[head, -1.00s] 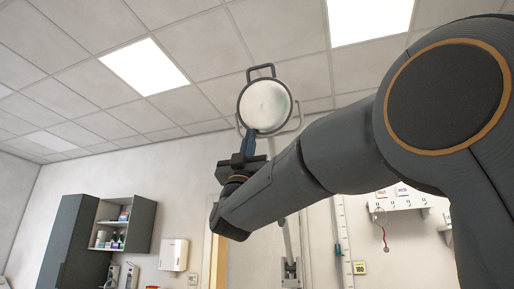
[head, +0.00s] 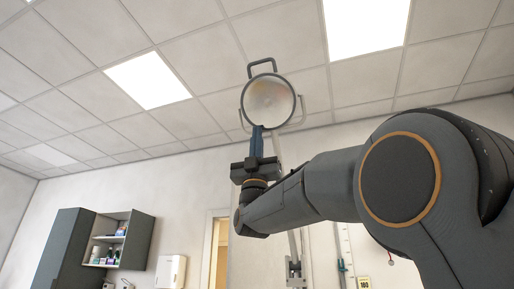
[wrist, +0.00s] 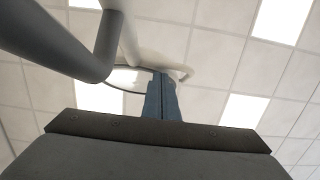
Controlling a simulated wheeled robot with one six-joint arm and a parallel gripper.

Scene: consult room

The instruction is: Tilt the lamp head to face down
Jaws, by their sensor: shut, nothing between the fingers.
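In the wrist view the shut fingers (wrist: 162,80) overlap the white lamp head (wrist: 165,42), and a thick grey bar (wrist: 60,40) crosses the upper left. Whether the tips touch the lamp is not clear.
A pale lamp arm (head: 293,250) runs down the wall behind my arm. A dark wall cabinet with an open shelf (head: 110,240) hangs at the left, and a white dispenser (head: 171,271) is beside it. The space left of the lamp is clear below the ceiling.

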